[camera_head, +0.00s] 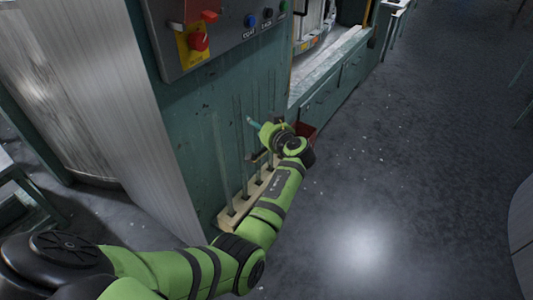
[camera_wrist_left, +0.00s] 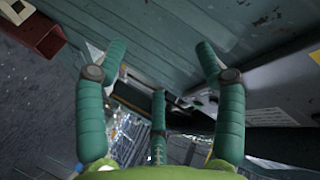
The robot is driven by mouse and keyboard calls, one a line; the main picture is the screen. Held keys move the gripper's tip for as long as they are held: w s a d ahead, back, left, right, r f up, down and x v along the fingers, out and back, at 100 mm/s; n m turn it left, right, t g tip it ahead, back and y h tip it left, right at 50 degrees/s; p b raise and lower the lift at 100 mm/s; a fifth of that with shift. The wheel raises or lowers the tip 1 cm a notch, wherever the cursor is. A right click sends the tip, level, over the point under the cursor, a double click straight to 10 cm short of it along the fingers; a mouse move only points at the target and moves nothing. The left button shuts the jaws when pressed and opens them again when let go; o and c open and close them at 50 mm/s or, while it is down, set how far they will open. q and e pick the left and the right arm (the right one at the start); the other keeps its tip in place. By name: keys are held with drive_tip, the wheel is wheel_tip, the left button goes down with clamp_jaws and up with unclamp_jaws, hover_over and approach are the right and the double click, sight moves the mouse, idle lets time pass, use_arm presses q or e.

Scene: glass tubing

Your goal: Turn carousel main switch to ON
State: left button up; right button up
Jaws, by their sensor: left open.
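The main switch, a red knob (camera_head: 198,41) on a yellow plate (camera_head: 186,52), sits on the grey control panel (camera_head: 225,45) at the top left of the head view. I cannot read its position. My left gripper (camera_head: 256,139) is below and to the right of the panel, in front of the teal cabinet, apart from the knob. In the left wrist view its teal fingers (camera_wrist_left: 162,62) are spread with nothing between them. My right gripper is not in view.
Upright glass rods stand in a wooden rack (camera_head: 232,214) behind my left arm. A red container (camera_head: 305,131) is just beyond the gripper. The floor (camera_head: 400,190) to the right is clear.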

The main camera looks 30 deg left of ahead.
use_arm(q)
wheel_tip(320, 180, down, 10)
drive_tip(key=s+d+m+h, duration=0.1)
drive_tip(key=d+m+h, duration=0.1)
drive_tip(key=shift+s+d+m+h, duration=0.25)
drive_tip(key=shift+s+m+h, duration=0.05)
drive_tip(key=shift+f, duration=0.15)
drive_tip(key=s+d+f+m+g+h, duration=0.2)
drive_tip(key=s+d+f+h, duration=0.15)
drive_tip(key=s+f, duration=0.85)
drive_tip(key=s+d+f+m+g+h, duration=0.1)
drive_tip(key=s+d+f+m+h, duration=0.2)
drive_tip(key=s+f, duration=0.9)
drive_tip(key=s+d+f+g+h, duration=0.1)
drive_tip(key=s+f, duration=0.4)
drive_tip(key=s, duration=0.5)
drive_tip(key=s+d+f+g+h, duration=0.1)
drive_tip(key=s+f, duration=0.4)
drive_tip(key=s, duration=0.5)
drive_tip(key=s+d+f+n+g+h, duration=0.1)
drive_tip(key=s+f+g, duration=0.1)
drive_tip(key=s+f, duration=0.4)
drive_tip(key=s, duration=0.4)
drive_tip(key=shift+d, duration=0.15)
